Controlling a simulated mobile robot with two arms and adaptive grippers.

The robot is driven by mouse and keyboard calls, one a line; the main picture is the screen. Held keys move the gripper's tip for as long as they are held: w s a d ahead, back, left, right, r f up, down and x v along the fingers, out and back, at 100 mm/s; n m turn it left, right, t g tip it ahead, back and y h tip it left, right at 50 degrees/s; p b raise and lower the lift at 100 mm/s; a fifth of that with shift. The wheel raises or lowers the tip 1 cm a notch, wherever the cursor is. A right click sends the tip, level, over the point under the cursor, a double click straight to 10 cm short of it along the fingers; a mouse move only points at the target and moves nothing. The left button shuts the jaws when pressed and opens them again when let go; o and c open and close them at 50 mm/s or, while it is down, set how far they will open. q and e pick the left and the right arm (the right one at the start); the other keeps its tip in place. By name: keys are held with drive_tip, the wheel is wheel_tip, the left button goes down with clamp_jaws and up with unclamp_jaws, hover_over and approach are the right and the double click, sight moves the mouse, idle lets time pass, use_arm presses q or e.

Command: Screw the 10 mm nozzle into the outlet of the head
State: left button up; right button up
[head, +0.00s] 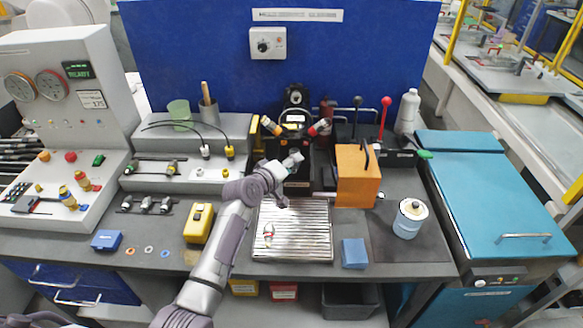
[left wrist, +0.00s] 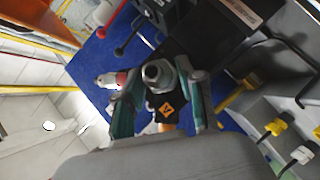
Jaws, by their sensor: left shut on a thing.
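The head (head: 294,132) is a black block at the back middle of the bench, with a red-ended and a yellow-ended fitting at its sides. My left gripper (head: 288,164) is in front of its lower part and hides the outlet. In the left wrist view, the gripper (left wrist: 157,98) is shut on a grey metal piece, apparently the nozzle (left wrist: 158,74), with a round opening at its end. A black block with an orange diamond mark (left wrist: 168,109) shows behind it. I cannot tell whether the nozzle touches the outlet.
A ribbed metal tray (head: 310,222) lies below the head. An orange box (head: 357,178) and red and black levers stand to the right.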

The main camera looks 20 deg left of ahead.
use_arm(q)
drive_tip(key=shift+w+a, duration=0.1)
drive_tip(key=shift+w, duration=0.25)
drive_tip(key=o, duration=1.3)
drive_tip(key=shift+c, duration=0.2)
drive_tip(key=v, duration=1.2)
